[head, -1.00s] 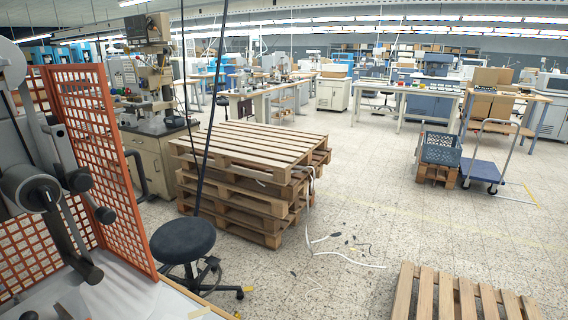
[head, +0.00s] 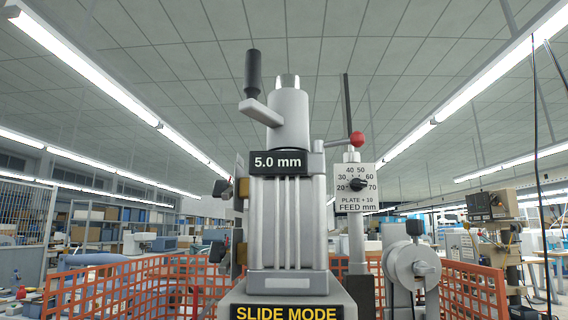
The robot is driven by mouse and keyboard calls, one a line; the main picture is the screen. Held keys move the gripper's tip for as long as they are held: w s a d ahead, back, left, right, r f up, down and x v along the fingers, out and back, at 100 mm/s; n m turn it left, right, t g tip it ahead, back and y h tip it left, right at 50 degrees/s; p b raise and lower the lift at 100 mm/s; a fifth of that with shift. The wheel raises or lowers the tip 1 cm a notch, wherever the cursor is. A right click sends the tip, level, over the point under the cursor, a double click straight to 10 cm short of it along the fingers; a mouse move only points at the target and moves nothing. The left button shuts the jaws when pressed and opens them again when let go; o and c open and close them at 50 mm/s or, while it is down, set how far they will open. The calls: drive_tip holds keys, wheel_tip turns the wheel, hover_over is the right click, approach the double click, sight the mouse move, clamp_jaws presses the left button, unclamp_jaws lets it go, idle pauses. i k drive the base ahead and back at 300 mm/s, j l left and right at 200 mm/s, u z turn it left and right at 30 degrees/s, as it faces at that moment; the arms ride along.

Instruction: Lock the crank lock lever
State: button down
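The stamping machine's grey head (head: 288,215) stands upright in the middle of the head view. On its top is a grey crank with a black upright handle (head: 253,75), its arm pointing to the left. Just below the crank, a short lever ending in a red ball (head: 357,139) sticks out to the right. It looks like the crank lock lever, but no label on it shows. Whether it is locked cannot be told. A plate reading "5.0 mm" (head: 278,163) is under the crank. My gripper is not in view.
A feed dial plate (head: 354,187) stands right of the head, below the red ball. Orange mesh guards (head: 470,285) flank the machine on both sides. A round grey wheel part (head: 411,268) is at the lower right. The space above the crank is clear.

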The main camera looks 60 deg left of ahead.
sight(357, 140)
drive_tip(key=u, duration=1.3)
drive_tip(key=k+l+u, duration=0.15)
drive_tip(key=k+l, duration=0.2)
drive_tip(key=l, duration=0.1)
